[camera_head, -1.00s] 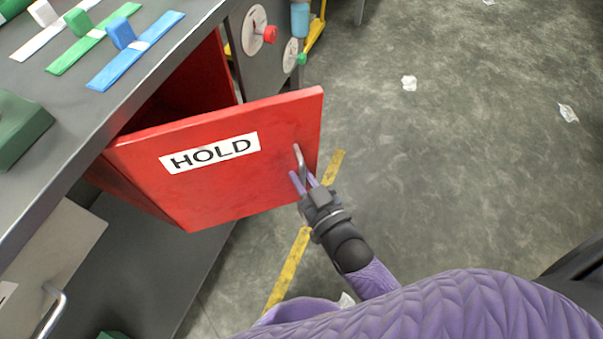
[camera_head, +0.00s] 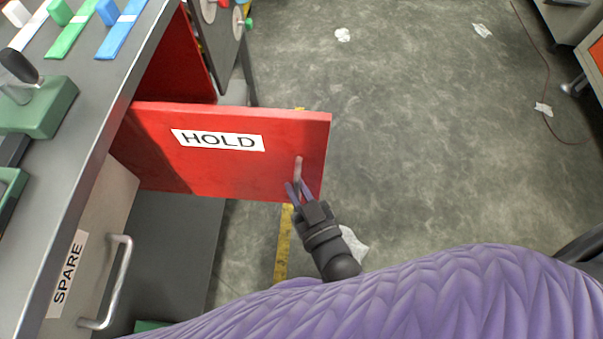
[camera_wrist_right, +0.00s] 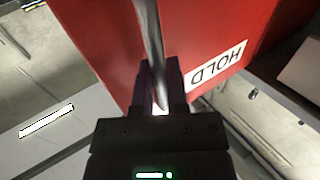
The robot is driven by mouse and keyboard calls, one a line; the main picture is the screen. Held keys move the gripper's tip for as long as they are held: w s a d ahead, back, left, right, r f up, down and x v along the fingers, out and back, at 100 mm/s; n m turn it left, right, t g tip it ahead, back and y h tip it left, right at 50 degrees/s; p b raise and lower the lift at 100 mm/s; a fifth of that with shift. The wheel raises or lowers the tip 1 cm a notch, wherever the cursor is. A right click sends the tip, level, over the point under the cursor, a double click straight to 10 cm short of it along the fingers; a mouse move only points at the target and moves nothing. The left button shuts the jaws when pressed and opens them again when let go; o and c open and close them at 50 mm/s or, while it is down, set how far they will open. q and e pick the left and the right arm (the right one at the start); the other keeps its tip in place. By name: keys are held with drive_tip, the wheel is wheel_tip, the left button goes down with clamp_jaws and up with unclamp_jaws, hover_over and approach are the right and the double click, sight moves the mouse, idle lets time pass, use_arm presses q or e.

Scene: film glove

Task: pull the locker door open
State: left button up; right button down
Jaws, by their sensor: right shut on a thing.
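The red locker door (camera_head: 220,170) with a white HOLD label stands open, swung out from the red locker (camera_head: 182,62) under the grey worktop. Its metal bar handle (camera_head: 298,168) is near the door's free edge. My right gripper (camera_head: 294,190) is shut on the handle. In the right wrist view the handle (camera_wrist_right: 150,40) runs between the two fingers of the gripper (camera_wrist_right: 160,85), in front of the red door (camera_wrist_right: 110,40). My left gripper is not in view.
The grey worktop (camera_head: 85,125) on the left bears blue and green pieces and a green block (camera_head: 42,112). A SPARE drawer with a handle (camera_head: 118,280) is below it. The floor (camera_head: 430,150) to the right is mostly clear, with paper scraps.

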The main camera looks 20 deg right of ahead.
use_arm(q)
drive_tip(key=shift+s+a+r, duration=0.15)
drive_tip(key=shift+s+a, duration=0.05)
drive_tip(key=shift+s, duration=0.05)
use_arm(e)
drive_tip(key=shift+s+a, duration=0.35)
drive_tip(key=shift+s, duration=0.15)
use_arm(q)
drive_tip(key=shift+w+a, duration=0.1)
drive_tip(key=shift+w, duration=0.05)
use_arm(e)
drive_tip(key=c, duration=0.7)
unclamp_jaws()
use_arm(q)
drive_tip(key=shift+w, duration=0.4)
